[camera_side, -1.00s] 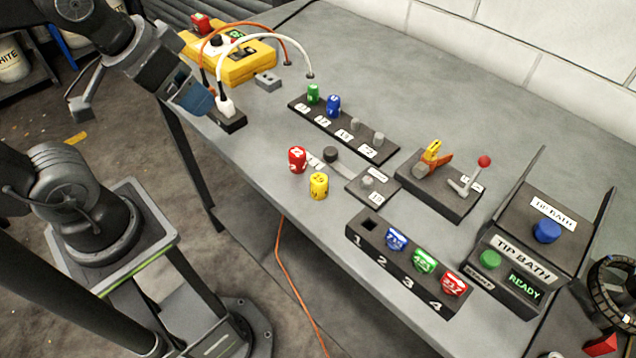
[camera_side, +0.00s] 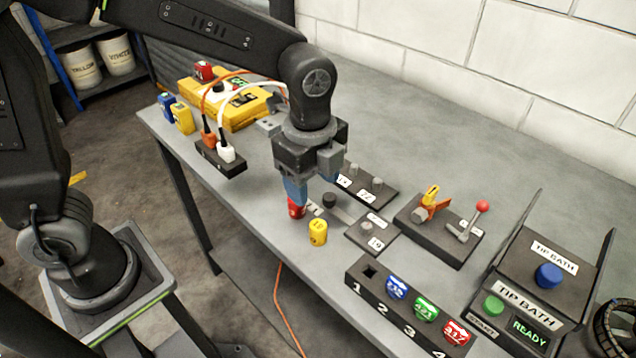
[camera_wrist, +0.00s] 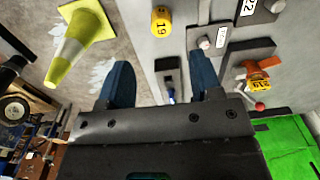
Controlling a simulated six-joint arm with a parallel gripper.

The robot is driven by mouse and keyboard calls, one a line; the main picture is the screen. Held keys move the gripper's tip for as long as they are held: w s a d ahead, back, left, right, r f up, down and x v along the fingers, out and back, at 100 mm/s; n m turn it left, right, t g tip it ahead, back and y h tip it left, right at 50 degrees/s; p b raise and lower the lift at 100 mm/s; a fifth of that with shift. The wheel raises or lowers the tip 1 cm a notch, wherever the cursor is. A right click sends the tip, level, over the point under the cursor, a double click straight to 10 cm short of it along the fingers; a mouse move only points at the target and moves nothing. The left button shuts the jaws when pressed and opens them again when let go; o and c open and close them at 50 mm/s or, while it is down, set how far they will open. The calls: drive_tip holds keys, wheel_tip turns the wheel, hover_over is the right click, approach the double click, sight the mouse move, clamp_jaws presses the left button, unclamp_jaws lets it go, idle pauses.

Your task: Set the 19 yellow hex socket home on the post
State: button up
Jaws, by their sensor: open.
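The yellow hex socket (camera_side: 318,232), marked 19, stands upright on the bench near its front edge; it also shows at the top of the wrist view (camera_wrist: 161,20). The post (camera_side: 366,225) is a short grey stub on a dark plate (camera_side: 378,232) labelled 19, right of the socket, and nothing is on it.
A numbered rack (camera_side: 385,298) with several coloured tips lies front right. A clamp fixture (camera_side: 440,235) with an orange handle and red-knobbed lever stands beyond. My wrist hides part of the labelled post strip (camera_side: 375,196).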

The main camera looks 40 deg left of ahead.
sight(318, 225)
drive_tip(key=shift+w+d+f+m, duration=0.15)
drive_tip(key=shift+d+f+m, duration=0.3)
drive_tip(key=shift+f+m, duration=0.1)
drive_tip(key=shift+f, duration=4.9)
drive_tip(key=shift+c, duration=0.2)
drive_tip(key=c, duration=0.8)
drive_tip(key=shift+c, duration=0.2)
drive_tip(key=shift+r, duration=0.7)
drive_tip(key=shift+r, duration=1.85)
drive_tip(key=shift+w, duration=0.1)
